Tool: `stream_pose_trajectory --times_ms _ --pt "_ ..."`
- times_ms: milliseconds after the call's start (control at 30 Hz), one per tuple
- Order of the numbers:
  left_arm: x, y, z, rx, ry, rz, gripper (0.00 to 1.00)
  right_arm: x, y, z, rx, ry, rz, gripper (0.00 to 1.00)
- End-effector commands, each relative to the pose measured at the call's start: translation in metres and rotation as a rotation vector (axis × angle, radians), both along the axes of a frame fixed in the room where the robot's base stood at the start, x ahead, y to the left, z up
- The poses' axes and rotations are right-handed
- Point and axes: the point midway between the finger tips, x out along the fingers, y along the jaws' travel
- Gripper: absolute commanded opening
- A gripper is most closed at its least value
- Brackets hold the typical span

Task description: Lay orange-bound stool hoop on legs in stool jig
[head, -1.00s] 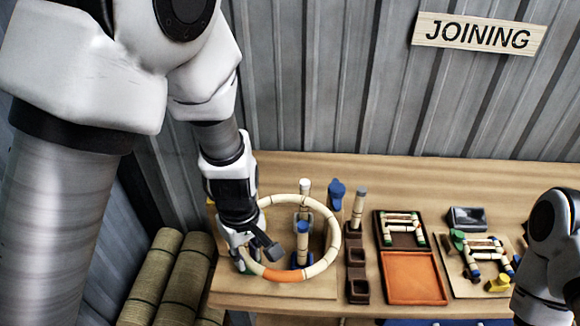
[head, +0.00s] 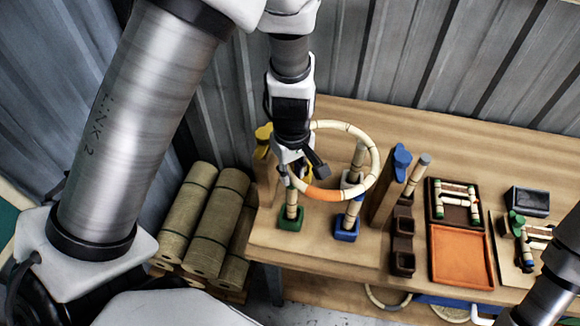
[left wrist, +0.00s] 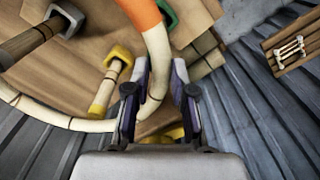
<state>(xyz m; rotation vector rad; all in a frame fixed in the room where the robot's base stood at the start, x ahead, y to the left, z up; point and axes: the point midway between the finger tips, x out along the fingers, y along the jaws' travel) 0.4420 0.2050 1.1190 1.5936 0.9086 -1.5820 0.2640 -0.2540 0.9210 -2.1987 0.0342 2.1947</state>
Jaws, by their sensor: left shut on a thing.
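The pale stool hoop (head: 376,155) has an orange binding (head: 322,196) on its near side. My left gripper (head: 301,172) is shut on the hoop's left side and holds it over the stool jig (head: 275,238). In the left wrist view the hoop (left wrist: 157,50) runs between the fingers (left wrist: 158,92), with the orange binding (left wrist: 140,12) beyond them. The jig's upright legs stand in coloured sockets: green (head: 291,223), blue (head: 346,231) and a pale one, plus a yellow one (left wrist: 103,97) in the left wrist view. Contact between hoop and legs cannot be told. My right gripper is out of view.
Right of the jig stand a blue-topped post (head: 393,180) and brown sockets (head: 403,262). Further right are an orange tray (head: 461,256), a small dark bin (head: 527,202) and a frame assembly. Rattan rolls (head: 212,225) lie left of the bench. A corrugated wall stands behind.

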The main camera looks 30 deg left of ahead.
Motion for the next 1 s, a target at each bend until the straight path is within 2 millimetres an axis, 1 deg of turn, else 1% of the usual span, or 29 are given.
stream_pose_trajectory --times_ms 267,300,333,600,667,733,767,867,1000 --pt "0.001 0.000 -0.004 -0.001 -0.001 0.001 0.00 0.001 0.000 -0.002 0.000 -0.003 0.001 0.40" --pt "0.000 0.000 -0.002 -0.001 -0.001 0.001 0.38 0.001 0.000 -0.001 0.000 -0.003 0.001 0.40" --pt "0.000 0.000 -0.002 -0.001 -0.001 0.001 0.49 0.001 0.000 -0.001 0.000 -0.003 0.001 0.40" --pt "0.000 0.000 -0.002 -0.001 -0.001 0.001 0.49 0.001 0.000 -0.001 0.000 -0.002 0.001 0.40" --pt "0.000 0.000 0.001 -0.001 -0.001 0.001 0.49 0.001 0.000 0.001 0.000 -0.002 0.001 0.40" --pt "0.001 0.000 0.006 -0.001 -0.004 0.001 0.49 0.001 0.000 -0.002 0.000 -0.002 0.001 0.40" --pt "0.001 0.000 0.009 -0.001 -0.004 0.000 0.49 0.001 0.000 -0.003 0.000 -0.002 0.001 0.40" --pt "0.002 0.000 0.029 -0.001 -0.008 0.000 0.49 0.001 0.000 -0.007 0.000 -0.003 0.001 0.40" --pt "0.001 0.000 0.065 -0.001 -0.009 0.000 0.49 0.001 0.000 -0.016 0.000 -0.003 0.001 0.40"
